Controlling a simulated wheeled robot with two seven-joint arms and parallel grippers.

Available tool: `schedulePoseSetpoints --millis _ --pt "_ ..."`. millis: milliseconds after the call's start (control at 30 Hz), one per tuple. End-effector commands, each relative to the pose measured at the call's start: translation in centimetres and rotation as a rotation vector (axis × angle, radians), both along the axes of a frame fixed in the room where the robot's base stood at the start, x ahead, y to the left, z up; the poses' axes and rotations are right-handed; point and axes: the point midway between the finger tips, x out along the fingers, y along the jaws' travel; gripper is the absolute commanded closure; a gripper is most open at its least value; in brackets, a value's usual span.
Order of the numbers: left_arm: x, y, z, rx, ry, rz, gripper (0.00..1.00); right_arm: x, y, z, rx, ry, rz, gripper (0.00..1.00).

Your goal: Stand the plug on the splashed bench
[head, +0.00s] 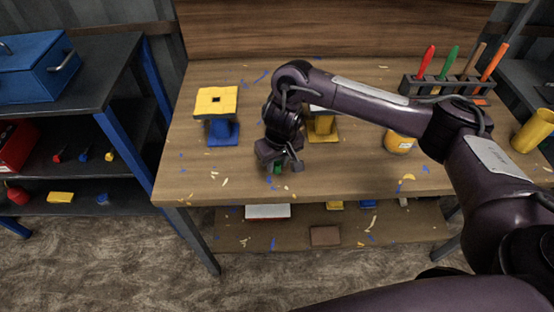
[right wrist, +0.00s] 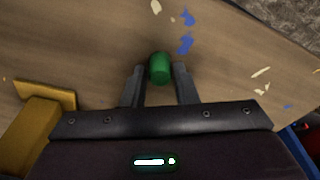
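The plug is a small green cylinder (right wrist: 160,69), between the fingertips of my right gripper (right wrist: 160,76) in the right wrist view. Narrow gaps show on both sides of it, so the fingers look open around it. In the head view, only a bit of green plug (head: 277,169) shows below my right gripper (head: 280,167), low over the front part of the bench. The wooden bench (head: 350,177) is flecked with blue, yellow and pale splashes. I cannot tell whether the plug touches the bench top. My left gripper is not in view.
A yellow-topped blue stand (head: 222,132) is left of my right gripper; a yellow stand (head: 323,129) is behind it, partly hidden. The front bench strip is mostly clear.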

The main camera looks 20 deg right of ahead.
Motion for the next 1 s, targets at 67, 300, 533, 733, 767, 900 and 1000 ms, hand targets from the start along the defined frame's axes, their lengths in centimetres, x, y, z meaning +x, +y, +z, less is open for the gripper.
schedulePoseSetpoints --millis 67,300,533,733,767,900,1000 --pt "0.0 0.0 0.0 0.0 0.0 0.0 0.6 0.0 0.0 0.0 0.0 0.0 0.0 0.63" --pt "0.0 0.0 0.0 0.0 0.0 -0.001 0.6 0.0 0.0 0.0 0.0 -0.001 0.0 0.58" --pt "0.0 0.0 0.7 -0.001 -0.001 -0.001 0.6 0.0 0.0 1.7 0.0 -0.004 0.002 0.58" --pt "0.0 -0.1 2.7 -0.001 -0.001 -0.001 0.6 -0.6 -0.2 6.0 -0.002 -0.007 0.003 0.58" --pt "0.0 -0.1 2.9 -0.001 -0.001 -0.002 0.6 -0.7 -0.1 6.7 -0.001 -0.007 0.003 0.58" --pt "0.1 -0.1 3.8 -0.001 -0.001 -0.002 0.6 -1.1 -0.2 9.4 -0.001 -0.006 0.002 0.58" --pt "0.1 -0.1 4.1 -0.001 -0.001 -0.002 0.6 -1.4 -0.3 10.8 -0.001 -0.005 0.002 0.58"
